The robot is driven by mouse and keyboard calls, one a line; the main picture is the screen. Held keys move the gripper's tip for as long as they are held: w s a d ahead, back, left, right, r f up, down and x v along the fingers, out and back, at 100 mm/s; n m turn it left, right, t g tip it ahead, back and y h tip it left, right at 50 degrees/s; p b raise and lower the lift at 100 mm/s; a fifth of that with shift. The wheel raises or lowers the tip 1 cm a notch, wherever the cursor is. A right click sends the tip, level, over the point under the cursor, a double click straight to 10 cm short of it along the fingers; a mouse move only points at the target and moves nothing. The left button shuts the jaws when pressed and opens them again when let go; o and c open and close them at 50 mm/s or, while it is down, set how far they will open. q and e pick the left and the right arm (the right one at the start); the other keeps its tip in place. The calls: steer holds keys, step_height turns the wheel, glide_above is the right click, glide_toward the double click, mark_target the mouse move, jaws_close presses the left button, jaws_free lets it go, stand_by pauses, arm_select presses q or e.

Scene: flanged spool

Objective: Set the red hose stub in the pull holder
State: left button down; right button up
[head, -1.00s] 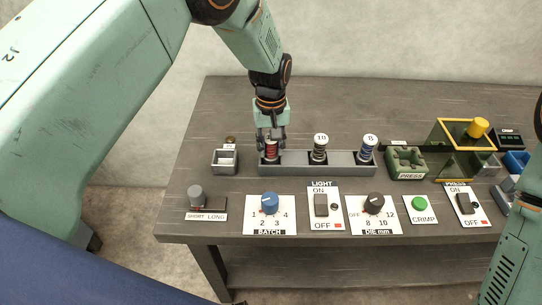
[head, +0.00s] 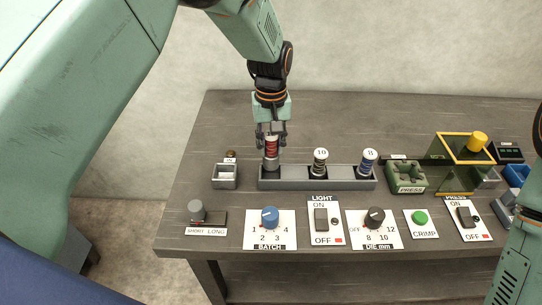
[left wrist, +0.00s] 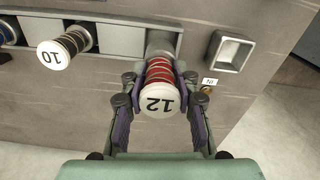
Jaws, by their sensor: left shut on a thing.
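The red hose stub (head: 271,148) has a red ribbed body and a grey lower end. Its white cap, marked 12, faces the left wrist view, where the stub also shows (left wrist: 160,72). My left gripper (head: 271,136) is shut on it, with its fingers (left wrist: 158,86) on both sides of the stub. The stub is upright above the left compartment of the grey rack (head: 318,184); I cannot tell whether its lower end is clear of it. I cannot tell which fixture is the pull holder. My right gripper is out of view.
Stubs marked 10 (head: 320,162) and 8 (head: 368,162) stand in the rack. A small grey cup (head: 225,176) is left of it, a green press block (head: 406,178) and yellow-framed guard (head: 461,155) right. Switch and dial panels line the front. The table behind is clear.

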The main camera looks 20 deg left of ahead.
arm_select(q)
step_height(320, 180, up, 4)
steer(key=shift+r, duration=0.1)
steer(key=s+a+m, duration=0.4)
steer(key=a, duration=0.8)
steer(key=shift+m, duration=0.3)
steer(key=f, duration=0.3)
steer(key=f+b, duration=0.1)
steer(key=f, duration=0.5)
steer(key=shift+w+d+b, duration=0.1)
steer(key=shift+w+b, duration=0.15)
steer(key=shift+b, duration=0.05)
steer(key=shift+w+a+f, duration=0.1)
steer(key=shift+a+f, duration=0.1)
steer(key=shift+d+f, duration=0.1)
steer(key=shift+f, duration=0.2)
